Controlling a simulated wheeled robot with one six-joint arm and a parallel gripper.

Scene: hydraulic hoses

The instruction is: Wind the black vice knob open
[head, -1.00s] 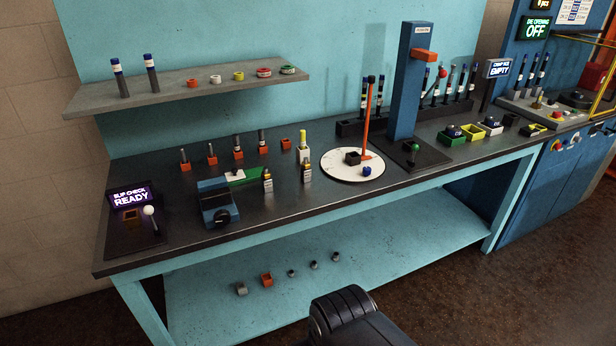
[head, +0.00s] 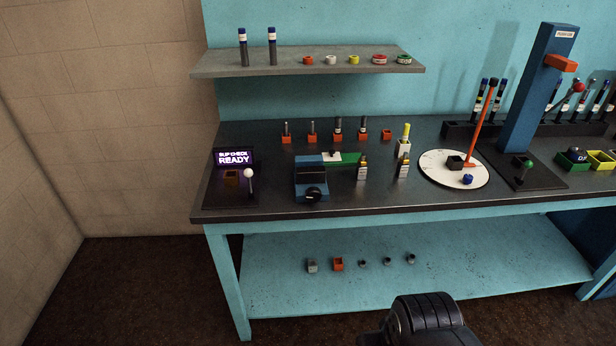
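The blue vice (head: 311,179) sits near the front edge of the dark bench top, left of the middle. Its round black knob (head: 313,193) is on the side facing me, close to the bench edge. The jaws are too small to tell how far apart they are. A white card with a small dark piece and a green strip (head: 350,158) lie just behind the vice. My gripper is not in view. Only a dark rounded part of my own arm shows at the bottom, well in front of the bench, and nothing of mine touches the knob.
A grey shelf (head: 290,64) hangs above. The floor before the bench is clear.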

